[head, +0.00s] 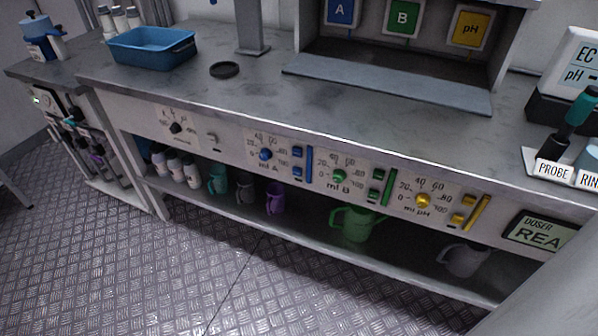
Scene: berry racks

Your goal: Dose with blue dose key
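The blue dose controls are on the bench's front panel, left of centre in the head view. A blue dial (265,154) sits on a scale marked "ml A". Right of it are two small blue keys, an upper one (297,152) and a lower one (297,170), beside a tall blue bar (309,164). I cannot tell which is the dose key. My gripper is not in view.
Green (339,176) and yellow (423,200) dials sit right of the blue set. A blue tub (151,46) stands on the bench (330,105), near a dark round disc (225,69). Jugs, including a green one (357,223), stand on the lower shelf. The floor in front is clear.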

